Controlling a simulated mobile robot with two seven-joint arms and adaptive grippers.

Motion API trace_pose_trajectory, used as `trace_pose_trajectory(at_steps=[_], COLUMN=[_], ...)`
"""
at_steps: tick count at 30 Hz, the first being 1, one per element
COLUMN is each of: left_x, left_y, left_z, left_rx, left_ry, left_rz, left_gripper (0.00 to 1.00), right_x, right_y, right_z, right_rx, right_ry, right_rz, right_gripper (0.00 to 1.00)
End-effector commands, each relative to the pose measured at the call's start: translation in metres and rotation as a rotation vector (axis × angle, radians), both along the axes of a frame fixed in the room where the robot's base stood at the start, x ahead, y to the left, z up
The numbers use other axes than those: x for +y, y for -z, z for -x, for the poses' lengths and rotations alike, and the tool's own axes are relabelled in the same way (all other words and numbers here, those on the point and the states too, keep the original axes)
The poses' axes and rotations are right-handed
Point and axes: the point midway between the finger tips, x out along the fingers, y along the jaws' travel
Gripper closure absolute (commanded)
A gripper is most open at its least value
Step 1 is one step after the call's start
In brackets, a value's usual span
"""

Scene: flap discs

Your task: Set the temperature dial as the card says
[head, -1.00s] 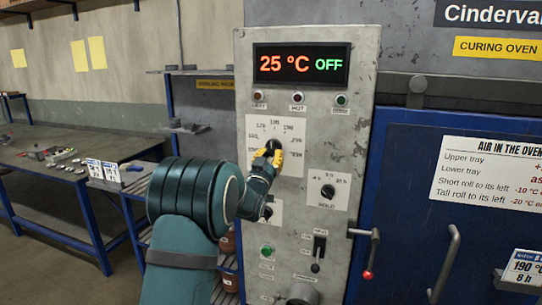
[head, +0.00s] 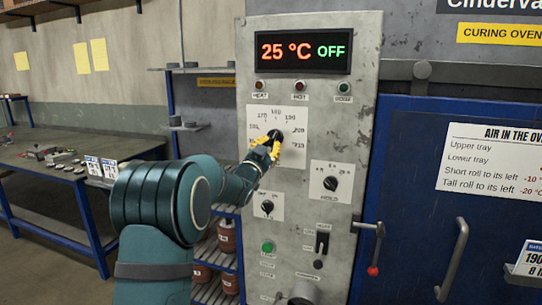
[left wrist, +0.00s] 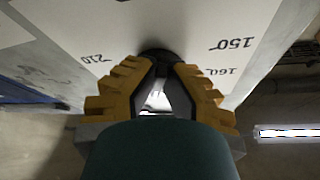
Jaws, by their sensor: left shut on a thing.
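The black temperature dial (head: 275,134) sits on a white scale plate (head: 259,122) on the grey control panel. My left gripper (head: 270,143), with yellow fingers, is shut on the dial. In the left wrist view, the dial (left wrist: 160,54) shows dark between the fingertips, with 210, 150 and 160 legible on the scale around it. The dial's pointer is hidden or too small to read. The display (head: 300,51) reads 25 °C and OFF. The batch card (head: 528,262) is cut off at the right edge; 190 shows on it. My right gripper is not in view.
An air-in-the-oven notice (head: 490,160) is on the blue oven door (head: 410,215), partly cut off. Below the dial are an hours knob (head: 330,184), another small knob (head: 267,207), a green button (head: 267,247) and a red-tipped lever (head: 373,270). A workbench (head: 60,160) stands at left.

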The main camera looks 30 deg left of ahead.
Motion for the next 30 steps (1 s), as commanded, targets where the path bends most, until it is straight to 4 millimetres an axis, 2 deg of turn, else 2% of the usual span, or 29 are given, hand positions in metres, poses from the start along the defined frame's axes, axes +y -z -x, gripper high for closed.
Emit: trace_pose_trajectory(at_steps=[3, 12, 29, 30], left_x=[0.002, 0.003, 0.002, 0.002], left_y=[-0.006, -0.009, -0.011, -0.011], left_z=[0.001, 0.001, 0.001, 0.001], left_rx=[0.001, 0.032, 0.038, 0.038], left_ry=[0.0, 0.001, 0.002, 0.002], left_rz=[-0.075, -0.2, -0.229, -0.229], left_gripper=[1.0, 1.0, 1.0, 0.75], right_x=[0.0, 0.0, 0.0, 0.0], right_y=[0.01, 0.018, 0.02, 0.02], right_z=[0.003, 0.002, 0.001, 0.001], right_rx=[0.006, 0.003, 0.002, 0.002], right_ry=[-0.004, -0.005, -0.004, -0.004], right_rz=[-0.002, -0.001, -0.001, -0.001], right_gripper=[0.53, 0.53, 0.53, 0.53])
